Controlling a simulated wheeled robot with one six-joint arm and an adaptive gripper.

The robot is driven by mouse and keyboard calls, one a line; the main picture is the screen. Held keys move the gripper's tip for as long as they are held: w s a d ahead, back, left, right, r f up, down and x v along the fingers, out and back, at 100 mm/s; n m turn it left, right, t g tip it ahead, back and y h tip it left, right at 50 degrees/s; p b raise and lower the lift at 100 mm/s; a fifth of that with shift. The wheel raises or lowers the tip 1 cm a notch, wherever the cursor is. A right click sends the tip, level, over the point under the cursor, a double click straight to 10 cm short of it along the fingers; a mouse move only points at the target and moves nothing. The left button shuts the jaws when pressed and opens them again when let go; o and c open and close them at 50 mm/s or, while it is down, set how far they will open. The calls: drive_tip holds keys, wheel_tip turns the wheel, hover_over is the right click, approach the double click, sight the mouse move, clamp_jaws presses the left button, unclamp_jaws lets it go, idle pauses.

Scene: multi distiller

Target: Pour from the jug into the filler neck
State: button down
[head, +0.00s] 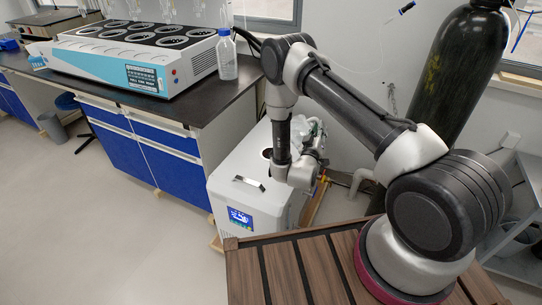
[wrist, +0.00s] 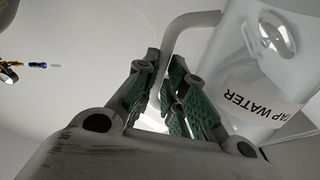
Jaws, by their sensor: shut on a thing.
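The clear jug (wrist: 258,62), labelled TAP WATER, fills the upper right of the wrist view. Its pale handle (wrist: 178,38) runs down between the green-padded fingers of my gripper (wrist: 170,78), which is shut on it. In the head view the jug (head: 316,130) is a small translucent shape behind my wrist, above the back right of a white floor unit (head: 243,190). A dark round opening, seemingly the filler neck (head: 267,153), shows on that unit's top, left of my wrist link and partly covered by it. The jug's tilt and water level cannot be told.
A blue-fronted bench (head: 150,155) with a multi-position distiller (head: 135,55) and a plastic bottle (head: 227,55) stands left of the unit. A dark gas cylinder (head: 462,80) stands at right. Pipes (head: 350,180) run low by the wall.

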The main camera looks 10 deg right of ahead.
drive_tip(key=shift+w+a+r+n+t+y+p, duration=0.1)
drive_tip(key=shift+w+a+r+n+t+p, duration=0.15)
drive_tip(key=shift+a+n+p, duration=0.35)
drive_tip(key=shift+w+a+r+n+t+y+p, duration=0.1)
drive_tip(key=shift+a+r+n+p, duration=0.2)
drive_tip(key=shift+n, duration=0.55)
drive_tip(key=shift+w+a+r+n+t+y+p, duration=0.1)
drive_tip(key=shift+w+a+r+n+t+p, duration=0.15)
drive_tip(key=shift+a+n+p, duration=0.35)
idle(5.3)
drive_tip(key=shift+d+n, duration=0.1)
drive_tip(key=shift+n, duration=0.15)
idle(0.4)
